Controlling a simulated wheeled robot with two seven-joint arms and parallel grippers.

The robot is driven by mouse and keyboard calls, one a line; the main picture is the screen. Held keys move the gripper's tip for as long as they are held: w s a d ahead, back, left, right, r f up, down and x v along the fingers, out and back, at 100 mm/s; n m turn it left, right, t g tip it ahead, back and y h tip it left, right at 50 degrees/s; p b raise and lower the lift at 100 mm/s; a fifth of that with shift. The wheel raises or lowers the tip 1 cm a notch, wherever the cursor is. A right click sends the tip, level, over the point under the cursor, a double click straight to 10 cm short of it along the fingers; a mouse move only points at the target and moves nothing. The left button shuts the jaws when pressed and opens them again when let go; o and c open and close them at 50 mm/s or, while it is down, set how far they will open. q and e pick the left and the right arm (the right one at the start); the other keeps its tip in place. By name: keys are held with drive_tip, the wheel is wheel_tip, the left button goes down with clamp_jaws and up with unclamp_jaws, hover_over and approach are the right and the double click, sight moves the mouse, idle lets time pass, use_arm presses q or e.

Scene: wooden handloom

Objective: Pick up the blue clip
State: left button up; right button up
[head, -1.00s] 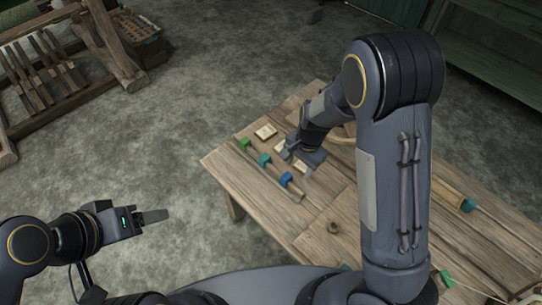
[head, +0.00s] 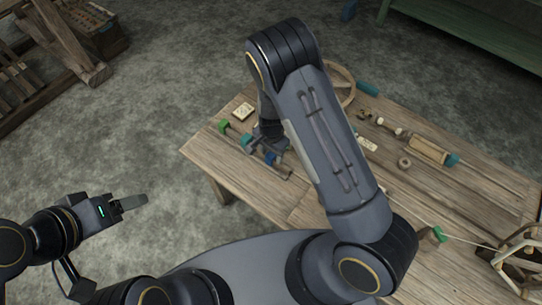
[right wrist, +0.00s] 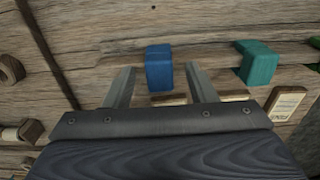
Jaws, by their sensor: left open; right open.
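The blue clip (right wrist: 159,68) sits on a thin wooden strip and shows between the two open fingers of my right gripper (right wrist: 158,88) in the right wrist view. The fingers look apart from it, and nothing is held. In the head view the blue clip (head: 270,158) is partly hidden by my right gripper (head: 268,148), which is over the left part of the table. My left gripper (head: 130,203) is open and empty, off the table at the lower left.
A teal clip (right wrist: 258,63) and a green clip (head: 223,126) are on the same strip. The wooden table (head: 300,210) also bears a ring (head: 404,162), a spindle (head: 430,150) and a card (head: 243,111). A wooden frame (head: 520,255) stands at the right corner.

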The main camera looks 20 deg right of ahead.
drive_tip(key=c, duration=1.1)
drive_tip(key=shift+o, duration=0.2)
drive_tip(key=shift+r, duration=0.2)
